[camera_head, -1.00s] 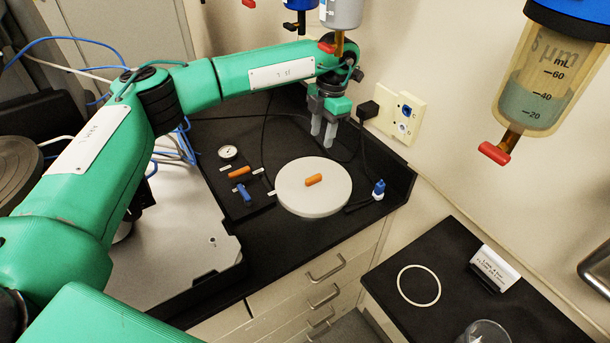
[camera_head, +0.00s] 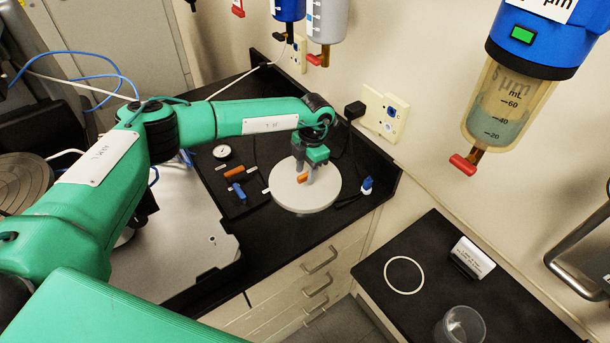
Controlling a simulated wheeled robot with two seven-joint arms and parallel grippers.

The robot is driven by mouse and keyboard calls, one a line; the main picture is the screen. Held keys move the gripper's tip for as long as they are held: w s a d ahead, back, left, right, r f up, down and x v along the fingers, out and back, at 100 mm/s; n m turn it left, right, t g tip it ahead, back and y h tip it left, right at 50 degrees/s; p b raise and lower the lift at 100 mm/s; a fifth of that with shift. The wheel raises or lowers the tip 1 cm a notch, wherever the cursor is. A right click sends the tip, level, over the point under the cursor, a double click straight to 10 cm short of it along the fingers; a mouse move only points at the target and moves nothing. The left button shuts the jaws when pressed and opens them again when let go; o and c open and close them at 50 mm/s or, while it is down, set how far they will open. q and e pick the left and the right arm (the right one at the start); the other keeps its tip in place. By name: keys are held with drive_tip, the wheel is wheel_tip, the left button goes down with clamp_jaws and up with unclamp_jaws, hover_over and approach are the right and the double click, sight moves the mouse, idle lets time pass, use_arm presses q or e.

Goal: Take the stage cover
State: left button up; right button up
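The stage cover appears to be the round white disc (camera_head: 318,199) with a small orange grip (camera_head: 302,178) on top. It lies flat on the black counter in the head view. My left gripper (camera_head: 305,172) points down over the disc, with its fingertips right at the orange grip. The fingers partly hide the grip, and I cannot tell whether they are closed on it. My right gripper is not in view.
A dial gauge (camera_head: 221,152), an orange piece (camera_head: 235,172) and a blue piece (camera_head: 238,191) lie left of the disc. A small blue-capped item (camera_head: 367,184) is at right. A lower black top (camera_head: 440,255) holds a white ring (camera_head: 404,275) and a clear beaker (camera_head: 462,327).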

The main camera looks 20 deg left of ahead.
sight(306, 174)
use_arm(q)
drive_tip(key=shift+f, duration=0.2)
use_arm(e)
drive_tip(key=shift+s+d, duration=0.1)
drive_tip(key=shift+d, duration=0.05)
use_arm(q)
clamp_jaws()
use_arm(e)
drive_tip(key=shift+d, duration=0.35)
use_arm(q)
drive_tip(key=shift+r+b, duration=0.35)
drive_tip(key=shift+r, duration=0.15)
wheel_tip(306, 174, up, 9)
drive_tip(key=b, duration=0.3)
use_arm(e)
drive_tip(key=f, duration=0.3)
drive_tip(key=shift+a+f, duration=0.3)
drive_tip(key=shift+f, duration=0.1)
